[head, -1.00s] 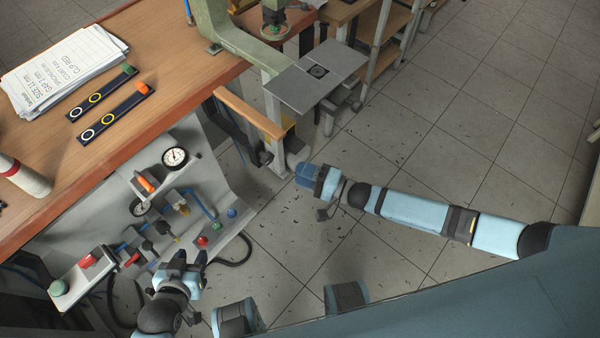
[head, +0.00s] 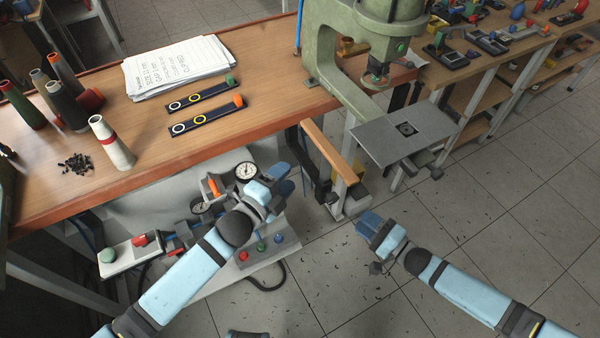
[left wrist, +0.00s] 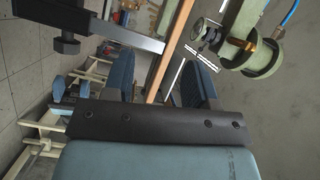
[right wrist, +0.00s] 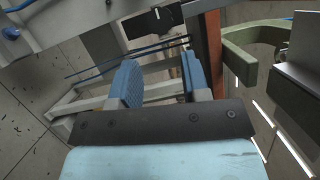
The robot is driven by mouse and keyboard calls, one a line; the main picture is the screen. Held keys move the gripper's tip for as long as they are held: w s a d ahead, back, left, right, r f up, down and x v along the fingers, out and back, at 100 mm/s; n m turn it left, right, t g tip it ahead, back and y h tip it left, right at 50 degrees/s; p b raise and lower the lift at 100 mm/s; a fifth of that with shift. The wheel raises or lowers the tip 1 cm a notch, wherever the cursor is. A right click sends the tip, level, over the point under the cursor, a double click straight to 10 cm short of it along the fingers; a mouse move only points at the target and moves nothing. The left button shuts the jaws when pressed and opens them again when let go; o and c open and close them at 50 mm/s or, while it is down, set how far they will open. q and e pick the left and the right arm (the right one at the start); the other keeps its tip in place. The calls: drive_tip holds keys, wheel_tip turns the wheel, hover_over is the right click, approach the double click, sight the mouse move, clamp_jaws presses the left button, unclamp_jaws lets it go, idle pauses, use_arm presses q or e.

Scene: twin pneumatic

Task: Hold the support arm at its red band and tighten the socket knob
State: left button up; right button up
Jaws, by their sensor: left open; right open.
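A grey flat work plate (head: 385,142) with a dark centre fitting juts out from the green press (head: 345,85). A dark knob (head: 436,173) sits on a short grey arm under the plate; a similar dark knob shows in the left wrist view (left wrist: 66,46). I cannot make out a red band on any support arm. My left gripper (head: 284,180) is open and empty, left of the plate and beside the gauges. My right gripper (head: 368,223) is open and empty, below and left of the plate. Neither touches anything.
An orange bar (head: 328,146) projects from the bench front between my left gripper and the plate. The wooden bench (head: 225,135) holds papers (head: 178,66), dark strips and cones, one red-banded (head: 112,145). A gauge panel (head: 285,222) stands below it.

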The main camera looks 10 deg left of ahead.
sight(323, 163)
use_arm(q)
drive_tip(key=w+d+m+g+h, duration=0.1)
drive_tip(key=m, duration=0.7)
drive_tip(key=w+d+f+m+g+h, duration=0.1)
drive_tip(key=m+g+h, duration=0.1)
drive_tip(key=m, duration=0.6)
drive_tip(key=w+d+f+m+g+h, duration=0.1)
drive_tip(key=m+h, duration=0.1)
drive_tip(key=m, duration=0.7)
drive_tip(key=shift+w+d+g, duration=0.3)
drive_tip(key=shift+d, duration=0.1)
drive_tip(key=shift+x, duration=3.5)
drive_tip(key=shift+r, duration=0.1)
clamp_jaws()
drive_tip(key=shift+r, duration=0.15)
